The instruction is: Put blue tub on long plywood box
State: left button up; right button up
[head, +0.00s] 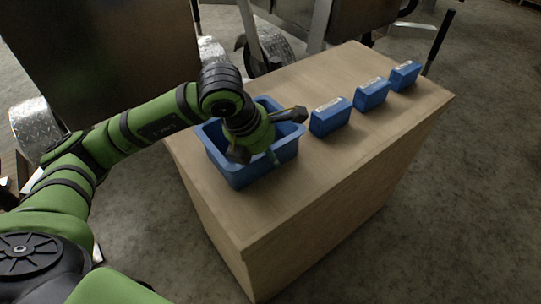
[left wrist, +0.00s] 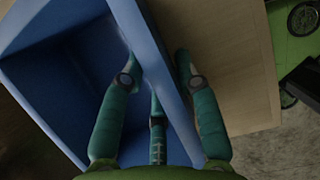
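The blue tub (head: 243,172) is an open, rectangular bin. It appears upright over the left end of the long plywood box (head: 300,185); I cannot tell whether its whole base rests on the top. My left gripper (head: 268,157) points down at the tub's near right wall. The tub's inside shows no contents there. My right gripper is not in view.
Three small blue bins, a near one (head: 330,118), a middle one (head: 371,95) and a far one (head: 404,76), stand in a row along the box's right side. The box's front top is clear. Trailers with wheels (head: 265,50) stand behind.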

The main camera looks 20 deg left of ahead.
pick_arm(q)
jog(key=v, duration=0.9)
jog(key=shift+s+r+p, duration=0.2)
jog(key=shift+r+p, duration=0.15)
